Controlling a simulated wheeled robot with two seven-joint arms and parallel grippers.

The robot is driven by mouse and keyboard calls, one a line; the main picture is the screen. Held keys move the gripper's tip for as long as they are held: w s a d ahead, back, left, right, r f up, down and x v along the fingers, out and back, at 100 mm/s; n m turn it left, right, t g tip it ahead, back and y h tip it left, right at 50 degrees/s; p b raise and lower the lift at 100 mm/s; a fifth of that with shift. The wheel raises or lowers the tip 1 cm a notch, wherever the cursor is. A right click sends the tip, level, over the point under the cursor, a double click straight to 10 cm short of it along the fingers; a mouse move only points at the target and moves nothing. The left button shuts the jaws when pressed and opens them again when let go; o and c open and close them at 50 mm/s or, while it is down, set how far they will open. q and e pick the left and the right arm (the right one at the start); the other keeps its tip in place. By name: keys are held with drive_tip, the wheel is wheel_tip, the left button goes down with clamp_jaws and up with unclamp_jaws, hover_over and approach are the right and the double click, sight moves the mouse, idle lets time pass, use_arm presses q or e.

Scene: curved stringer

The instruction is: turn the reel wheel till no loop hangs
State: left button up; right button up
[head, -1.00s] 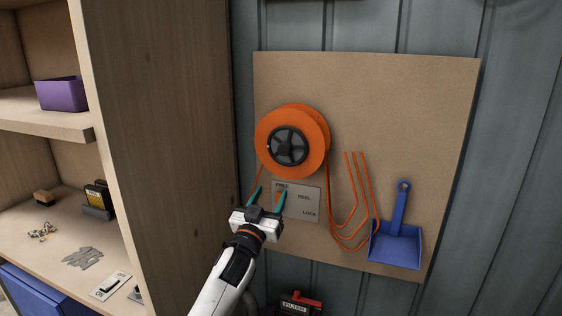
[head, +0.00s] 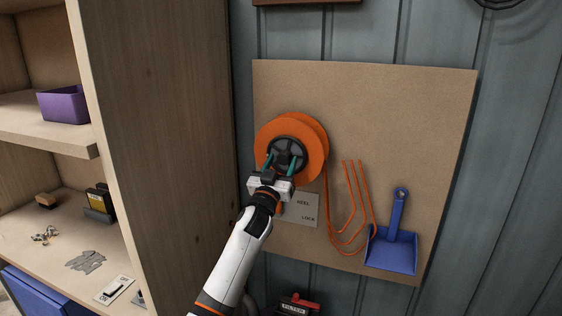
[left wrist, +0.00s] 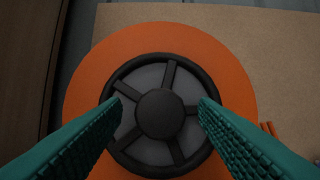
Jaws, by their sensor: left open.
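The orange reel (head: 311,135) is mounted on the brown board, with a dark spoked wheel (head: 287,146) at its centre. My left gripper (head: 284,161) is open in front of the wheel, its green fingers spread over it. In the left wrist view, the fingers (left wrist: 160,108) lie to either side of the dark hub (left wrist: 161,114), over the wheel's rim; whether they touch it I cannot tell. Orange cord (head: 331,215) runs down from the reel's right side and hangs in loops. A label plate (head: 305,211) reading REEL and LOCK is partly hidden by my arm. My right gripper is not in view.
A blue dustpan (head: 391,250) hangs right of the loops on the board (head: 420,110). A wooden shelf unit (head: 160,120) stands close on the left, holding a purple bin (head: 63,105) and small items. A box marked FILTER (head: 294,306) is below.

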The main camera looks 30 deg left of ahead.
use_arm(q)
drive_tip(key=c, duration=1)
drive_tip(key=shift+m, duration=0.4)
